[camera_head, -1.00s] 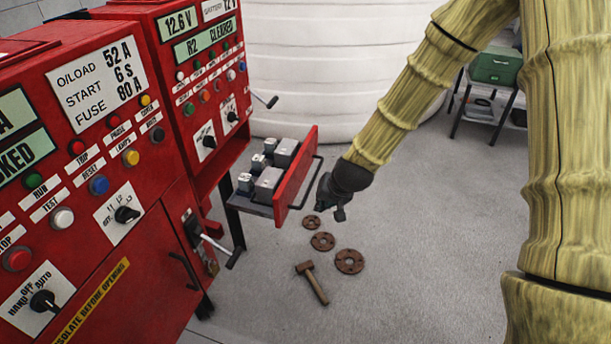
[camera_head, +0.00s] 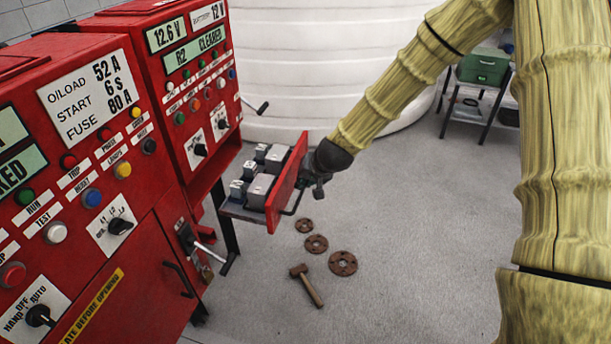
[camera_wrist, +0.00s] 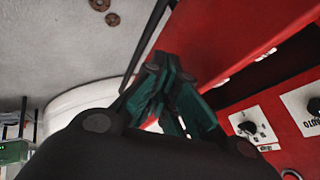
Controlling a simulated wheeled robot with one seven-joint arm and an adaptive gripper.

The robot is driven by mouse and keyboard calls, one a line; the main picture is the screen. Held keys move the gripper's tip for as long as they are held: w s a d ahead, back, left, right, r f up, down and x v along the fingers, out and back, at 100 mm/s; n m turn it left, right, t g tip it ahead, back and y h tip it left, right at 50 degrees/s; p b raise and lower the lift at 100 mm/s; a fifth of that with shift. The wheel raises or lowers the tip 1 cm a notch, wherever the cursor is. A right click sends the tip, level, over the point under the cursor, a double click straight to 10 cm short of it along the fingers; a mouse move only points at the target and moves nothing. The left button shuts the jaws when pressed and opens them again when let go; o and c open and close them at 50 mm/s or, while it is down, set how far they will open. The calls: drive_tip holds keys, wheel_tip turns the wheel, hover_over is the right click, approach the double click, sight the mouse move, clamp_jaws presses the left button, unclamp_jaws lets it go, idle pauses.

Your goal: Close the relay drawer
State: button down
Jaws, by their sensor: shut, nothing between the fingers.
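The relay drawer (camera_head: 286,183) stands pulled out from the farther red cabinet, its red front facing right. Several grey relays (camera_head: 260,188) sit on its tray. My gripper (camera_head: 304,183) is at the right of the drawer front, close to its dark bar handle (camera_head: 298,200). In the wrist view my gripper's teal fingers (camera_wrist: 165,105) are together and empty. They lie against or very near the red drawer front (camera_wrist: 215,40), with the dark handle bar (camera_wrist: 150,40) beside them. I cannot tell whether they touch the front.
The nearer red cabinet (camera_head: 100,180) has a crank handle (camera_head: 222,258) sticking out below the drawer. Rusty flanges (camera_head: 343,263) and a hammer (camera_head: 306,285) lie on the floor. A white tank (camera_head: 320,60) stands behind. A green box (camera_head: 482,66) sits on a stand at the back right.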

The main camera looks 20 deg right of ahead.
sight(292, 187)
drive_tip(key=shift+p+x, duration=0.4)
drive_tip(key=shift+x, duration=1.95)
